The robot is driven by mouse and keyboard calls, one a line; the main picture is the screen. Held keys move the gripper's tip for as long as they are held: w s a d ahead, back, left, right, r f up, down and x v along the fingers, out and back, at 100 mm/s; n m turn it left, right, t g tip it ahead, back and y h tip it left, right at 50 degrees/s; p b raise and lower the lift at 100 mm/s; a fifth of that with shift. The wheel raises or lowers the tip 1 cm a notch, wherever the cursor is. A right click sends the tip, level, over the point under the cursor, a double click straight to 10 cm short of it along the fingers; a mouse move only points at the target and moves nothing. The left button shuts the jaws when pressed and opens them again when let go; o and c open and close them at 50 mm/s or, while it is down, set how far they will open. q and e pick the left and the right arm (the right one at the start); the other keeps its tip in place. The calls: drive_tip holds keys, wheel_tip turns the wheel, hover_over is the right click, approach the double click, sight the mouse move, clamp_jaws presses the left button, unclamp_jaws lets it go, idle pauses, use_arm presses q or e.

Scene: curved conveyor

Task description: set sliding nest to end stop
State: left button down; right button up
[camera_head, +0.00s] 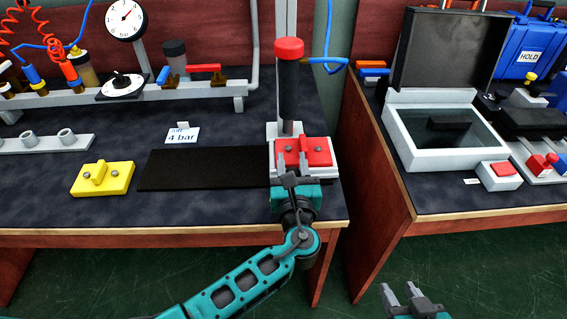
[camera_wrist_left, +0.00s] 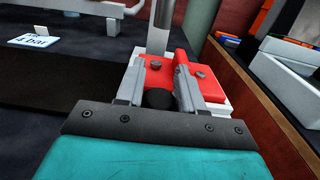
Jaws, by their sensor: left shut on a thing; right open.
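The sliding nest appears to be the pale base (camera_head: 329,172) under the press, with a red block (camera_head: 318,152) bearing a ridge and bolts on it. The red block also shows in the left wrist view (camera_wrist_left: 157,75). My left gripper (camera_head: 292,163) is at the nest's front edge, its fingers around a dark round knob (camera_wrist_left: 158,98). The knob's join to the nest is hidden. I cannot make out the end stop. My right gripper (camera_head: 402,292) is open and empty, low in front of the gap between the benches.
The press (camera_head: 289,85) with a red cap stands right behind the nest. A black mat (camera_head: 200,169) and a yellow block (camera_head: 102,178) lie to the left. A "4 bar" card (camera_head: 182,135) stands behind the mat. The right bench holds an open case (camera_head: 445,160).

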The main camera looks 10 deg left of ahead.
use_arm(q)
drive_tip(key=shift+d, duration=0.25)
use_arm(e)
drive_tip(key=shift+r, duration=0.1)
use_arm(q)
drive_tip(key=c, duration=0.8)
unclamp_jaws()
drive_tip(key=shift+w+d, duration=0.1)
use_arm(e)
drive_tip(key=shift+w+a, duration=0.1)
drive_tip(key=shift+a, duration=0.05)
